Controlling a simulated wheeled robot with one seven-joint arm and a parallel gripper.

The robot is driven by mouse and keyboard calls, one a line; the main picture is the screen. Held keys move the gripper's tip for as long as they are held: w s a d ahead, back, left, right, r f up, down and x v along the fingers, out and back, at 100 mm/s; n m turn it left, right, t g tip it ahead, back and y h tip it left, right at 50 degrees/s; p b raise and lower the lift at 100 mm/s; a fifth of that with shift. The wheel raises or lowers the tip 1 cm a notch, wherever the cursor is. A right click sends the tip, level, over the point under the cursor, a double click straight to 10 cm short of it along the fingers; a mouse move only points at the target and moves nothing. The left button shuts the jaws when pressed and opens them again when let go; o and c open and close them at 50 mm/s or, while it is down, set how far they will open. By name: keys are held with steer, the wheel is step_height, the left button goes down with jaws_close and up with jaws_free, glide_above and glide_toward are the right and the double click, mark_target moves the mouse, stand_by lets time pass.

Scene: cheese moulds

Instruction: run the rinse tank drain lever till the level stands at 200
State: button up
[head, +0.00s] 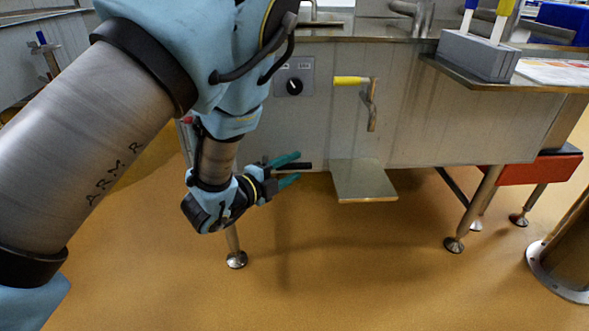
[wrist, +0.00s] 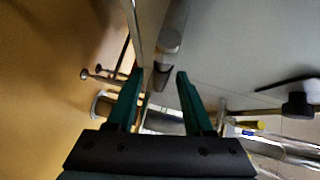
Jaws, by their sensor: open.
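A lever with a yellow grip (head: 350,81) and a bent metal arm (head: 372,108) is on the front panel of the steel tank (head: 420,125). The grip points left, roughly level. My gripper (head: 300,167) is open and empty, below and left of the lever, near the panel's lower edge. Its teal fingers also show in the wrist view (wrist: 158,75), spread apart. A grey metal cylinder (wrist: 170,42) shows beyond the fingertips there; I cannot tell what it belongs to. I see no level reading in either view.
A black dial (head: 294,87) is on the panel left of the lever. A steel plate (head: 363,181) juts out below the lever. A grey block with blue and yellow handles (head: 477,55) stands on the right ledge. The floor (head: 340,260) in front is clear.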

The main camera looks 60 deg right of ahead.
steer(key=shift+s+d+f, duration=0.1)
steer(key=shift+d, duration=0.5)
jaws_close()
stand_by(1.1)
